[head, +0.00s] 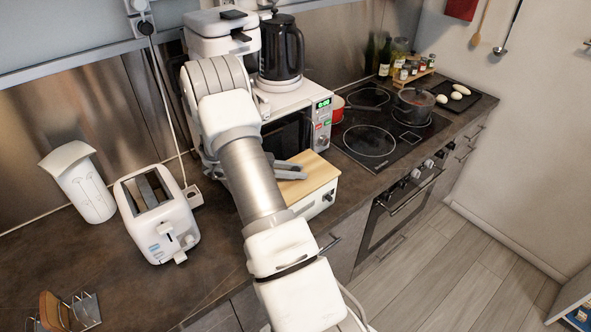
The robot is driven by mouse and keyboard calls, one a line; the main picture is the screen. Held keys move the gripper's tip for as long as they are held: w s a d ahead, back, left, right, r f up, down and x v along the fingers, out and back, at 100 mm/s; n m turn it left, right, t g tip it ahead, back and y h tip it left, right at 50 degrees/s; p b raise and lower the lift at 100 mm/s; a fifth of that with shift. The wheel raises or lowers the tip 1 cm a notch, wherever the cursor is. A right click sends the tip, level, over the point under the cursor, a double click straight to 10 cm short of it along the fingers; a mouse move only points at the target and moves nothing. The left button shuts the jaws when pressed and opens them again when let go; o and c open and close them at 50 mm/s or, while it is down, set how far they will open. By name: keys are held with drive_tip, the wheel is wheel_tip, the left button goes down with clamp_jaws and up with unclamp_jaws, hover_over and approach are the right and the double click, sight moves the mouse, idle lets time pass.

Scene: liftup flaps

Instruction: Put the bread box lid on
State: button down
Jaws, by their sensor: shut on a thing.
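The bread box (314,207) is a cream box on the dark counter, in front of the microwave. Its light wooden lid (318,174) lies over the top of the box and looks about level with it. I cannot tell whether the lid is fully seated, as my arm covers the left part of both. My gripper (292,171) is at the lid's upper left side, with its grey fingers low over the wood. It is shut on the lid, but the grip point itself is mostly hidden.
A microwave (286,134) with a black kettle (280,50) on top stands right behind the box. A toaster (157,214) and a white curved container (79,182) stand to the left. The stove (384,130) is to the right. The counter between box and toaster is partly bare.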

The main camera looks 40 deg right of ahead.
drive_tip(key=shift+f, duration=0.2)
drive_tip(key=c, duration=0.6)
unclamp_jaws()
drive_tip(key=shift+r, duration=0.25)
drive_tip(key=b+v, duration=0.1)
drive_tip(key=v, duration=1.1)
drive_tip(key=shift+w+b, duration=0.15)
drive_tip(key=shift+b, duration=0.25)
drive_tip(key=shift+f, duration=0.1)
